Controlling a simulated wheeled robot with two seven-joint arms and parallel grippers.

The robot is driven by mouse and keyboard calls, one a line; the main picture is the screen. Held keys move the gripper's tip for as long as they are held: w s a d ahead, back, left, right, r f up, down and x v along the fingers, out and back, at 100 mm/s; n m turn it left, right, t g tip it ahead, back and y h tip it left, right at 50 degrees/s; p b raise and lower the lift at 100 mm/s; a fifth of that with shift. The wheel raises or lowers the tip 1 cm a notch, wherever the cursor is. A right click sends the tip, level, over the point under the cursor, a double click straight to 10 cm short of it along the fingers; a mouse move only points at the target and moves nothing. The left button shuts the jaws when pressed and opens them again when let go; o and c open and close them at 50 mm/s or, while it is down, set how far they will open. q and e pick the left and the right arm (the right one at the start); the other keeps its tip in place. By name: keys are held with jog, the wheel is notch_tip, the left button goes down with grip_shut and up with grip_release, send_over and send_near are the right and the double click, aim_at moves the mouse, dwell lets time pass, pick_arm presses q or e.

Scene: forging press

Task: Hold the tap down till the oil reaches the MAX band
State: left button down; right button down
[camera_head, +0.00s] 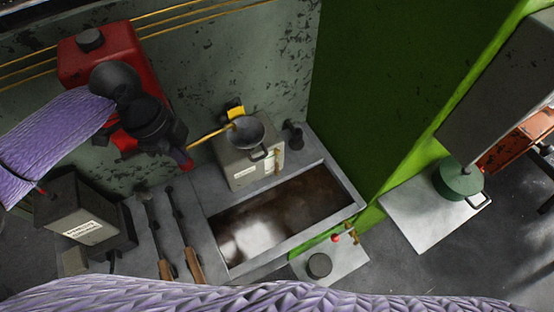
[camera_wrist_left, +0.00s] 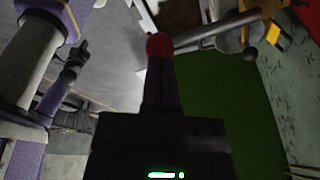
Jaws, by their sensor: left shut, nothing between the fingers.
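The red oil tank (camera_head: 103,50) with a black cap is on the wall at upper left. A yellow spout (camera_head: 208,134) runs from beside my left gripper to a dark funnel (camera_head: 249,129) on a grey box (camera_head: 236,172). A narrow brass-edged gauge (camera_head: 279,157) is on that box; its oil level and MAX band are too small to read. My left gripper (camera_head: 182,160) is shut with nothing between its fingers. In the left wrist view, its tips meet a red knob (camera_wrist_left: 159,45) at the spout; contact is unclear.
A brown-bottomed trough (camera_head: 356,204) lies in front of the grey box. Two wooden-handled tools (camera_head: 193,264) lie left of it, near a dark labelled box (camera_head: 80,215). A green pot (camera_head: 458,181) stands on a pale plate (camera_head: 425,225) at right, past a green panel (camera_head: 370,90).

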pick_arm(q)
jog(key=shift+f+b, duration=0.4)
jog(key=shift+f, duration=0.65)
dwell(7.0)
